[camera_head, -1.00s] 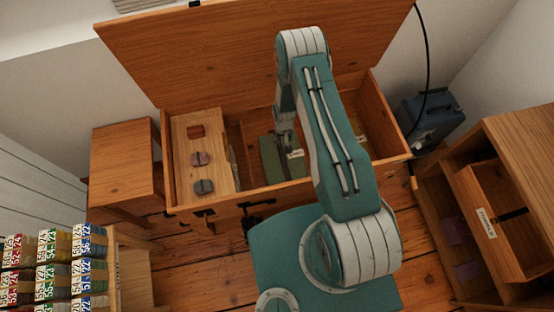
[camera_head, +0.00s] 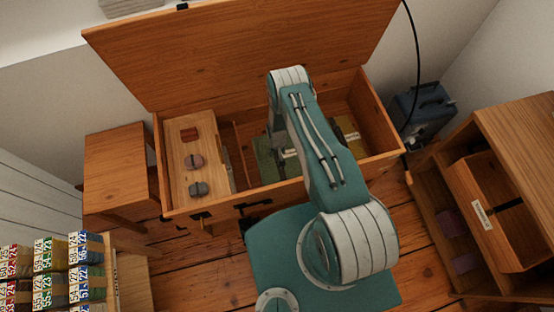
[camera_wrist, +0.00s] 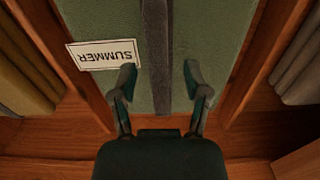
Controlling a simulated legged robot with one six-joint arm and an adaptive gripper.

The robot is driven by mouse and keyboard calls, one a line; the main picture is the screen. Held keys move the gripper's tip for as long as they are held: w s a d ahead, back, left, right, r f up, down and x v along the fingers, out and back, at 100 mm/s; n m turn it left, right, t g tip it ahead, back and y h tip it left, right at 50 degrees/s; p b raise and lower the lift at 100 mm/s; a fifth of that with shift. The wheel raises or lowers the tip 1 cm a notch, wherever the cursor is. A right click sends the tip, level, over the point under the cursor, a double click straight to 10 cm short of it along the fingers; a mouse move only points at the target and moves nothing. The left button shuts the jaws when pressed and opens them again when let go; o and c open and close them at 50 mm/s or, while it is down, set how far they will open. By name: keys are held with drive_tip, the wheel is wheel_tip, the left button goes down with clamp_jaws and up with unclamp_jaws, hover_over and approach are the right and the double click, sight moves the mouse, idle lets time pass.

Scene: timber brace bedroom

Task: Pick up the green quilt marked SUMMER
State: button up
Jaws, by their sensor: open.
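The green quilt (camera_wrist: 212,50) lies inside the open wooden chest, with a dark strap down its middle and a white SUMMER label (camera_wrist: 103,54), upside down in the wrist view. In the head view the quilt (camera_head: 268,160) is partly hidden by my arm. My gripper (camera_wrist: 160,76) is open and empty, its two fingers over the quilt on either side of the strap. I cannot tell whether the fingertips touch the quilt. In the head view the fingers are hidden by my arm.
The chest (camera_head: 284,193) has its lid (camera_head: 240,50) raised behind my arm. Wooden dividers flank the quilt. An olive folded item (camera_head: 346,128) lies right of my arm. A drawer cabinet (camera_head: 520,140) stands right.

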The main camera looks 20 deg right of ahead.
clamp_jaws()
idle(0.3)
